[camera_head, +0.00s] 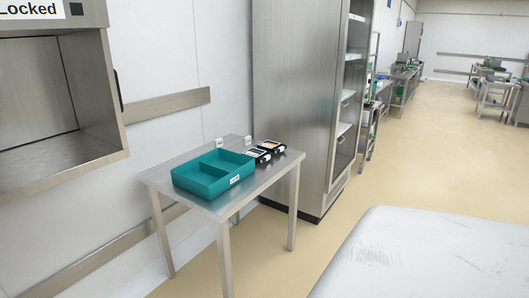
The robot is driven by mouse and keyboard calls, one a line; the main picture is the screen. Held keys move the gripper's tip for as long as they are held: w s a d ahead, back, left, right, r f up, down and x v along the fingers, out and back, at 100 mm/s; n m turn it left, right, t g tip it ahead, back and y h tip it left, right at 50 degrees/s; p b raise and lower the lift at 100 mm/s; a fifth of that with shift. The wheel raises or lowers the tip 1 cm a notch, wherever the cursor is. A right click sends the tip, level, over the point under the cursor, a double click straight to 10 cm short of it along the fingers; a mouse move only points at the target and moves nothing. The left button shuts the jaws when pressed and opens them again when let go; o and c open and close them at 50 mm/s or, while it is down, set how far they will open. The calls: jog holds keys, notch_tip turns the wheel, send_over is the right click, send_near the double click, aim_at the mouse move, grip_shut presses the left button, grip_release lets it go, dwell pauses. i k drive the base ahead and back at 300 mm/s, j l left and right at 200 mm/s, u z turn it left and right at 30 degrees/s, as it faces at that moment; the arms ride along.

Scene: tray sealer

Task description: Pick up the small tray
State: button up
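A steel table (235,210) stands against the wall. On its right part lie two small black trays side by side, a nearer one (258,155) and a farther one (272,147). Both have pale tops, and their contents are too small to make out. A larger teal tray (207,188) with divided compartments and a white label sits to their left on the same table. I cannot tell from their labels which one is the small tray. My gripper is not in view.
Small white tags (220,143) stand at the table's back edge. A tall steel cabinet (297,100) stands right behind the table. A steel machine with an open chamber (45,110) and a "Locked" sign is at left. Open floor (440,160) lies to the right.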

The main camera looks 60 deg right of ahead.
aim_at(260, 155)
jog(key=k+l+z, duration=0.1)
jog(key=k+z, duration=0.4)
jog(key=i+l+z, duration=0.1)
jog(key=z, duration=0.25)
jog(key=i+z, duration=0.15)
jog(key=z, duration=0.15)
jog(key=i+z, duration=0.15)
jog(key=z, duration=0.2)
jog(key=i+l, duration=0.1)
jog(key=i, duration=1.5)
